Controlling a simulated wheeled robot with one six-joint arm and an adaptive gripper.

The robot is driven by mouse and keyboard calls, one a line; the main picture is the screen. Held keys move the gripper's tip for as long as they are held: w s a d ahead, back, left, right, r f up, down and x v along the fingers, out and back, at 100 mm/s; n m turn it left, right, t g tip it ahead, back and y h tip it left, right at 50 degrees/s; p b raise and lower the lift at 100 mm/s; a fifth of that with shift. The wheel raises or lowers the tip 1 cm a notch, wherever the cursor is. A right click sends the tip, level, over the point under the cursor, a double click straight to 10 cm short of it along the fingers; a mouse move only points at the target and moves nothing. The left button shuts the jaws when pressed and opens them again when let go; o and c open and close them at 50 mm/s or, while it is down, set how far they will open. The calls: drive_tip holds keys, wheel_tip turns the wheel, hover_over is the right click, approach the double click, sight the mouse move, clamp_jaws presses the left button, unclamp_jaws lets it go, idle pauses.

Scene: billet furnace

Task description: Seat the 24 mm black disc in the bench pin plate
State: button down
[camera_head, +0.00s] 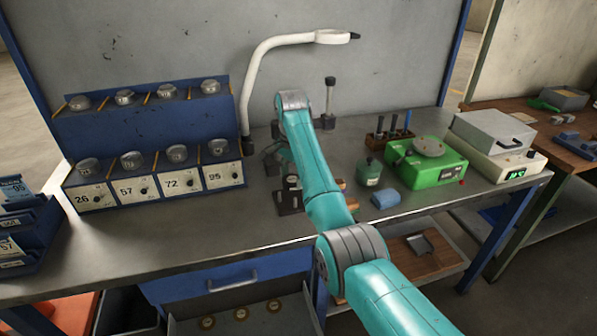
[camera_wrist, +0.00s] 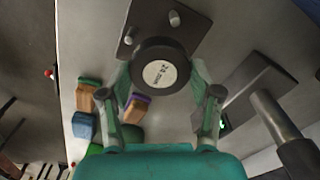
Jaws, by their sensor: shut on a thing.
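The black disc (camera_wrist: 160,68) has a round pale label reading 24 mm, upside down in the wrist view. My gripper (camera_wrist: 161,80) is shut on it, with one finger on each side of its rim. The dark pin plate (camera_wrist: 190,34) lies just beyond the disc, with two metal pins showing. The disc overlaps the plate's near part in this view and hides some of it; I cannot tell its height above the plate. In the head view the plate (camera_head: 287,207) sits on the bench left of my forearm, and my arm largely hides the gripper.
A grey stand base (camera_wrist: 257,84) with a post is close on the right in the wrist view. Small coloured blocks (camera_wrist: 84,125) lie on the left. In the head view, a green scale (camera_head: 425,165) stands right and a blue rack (camera_head: 150,125) left.

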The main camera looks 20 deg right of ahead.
sight(293, 179)
drive_tip(key=shift+a+f, duration=0.15)
drive_tip(key=shift+f, duration=1.85)
drive_tip(key=shift+d, duration=0.2)
drive_tip(key=shift+r, duration=0.45)
drive_tip(key=shift+r, duration=0.35)
drive_tip(key=shift+d, duration=0.1)
drive_tip(key=shift+a, duration=0.3)
idle(0.4)
drive_tip(key=shift+s+f, duration=0.1)
drive_tip(key=shift+f, duration=0.1)
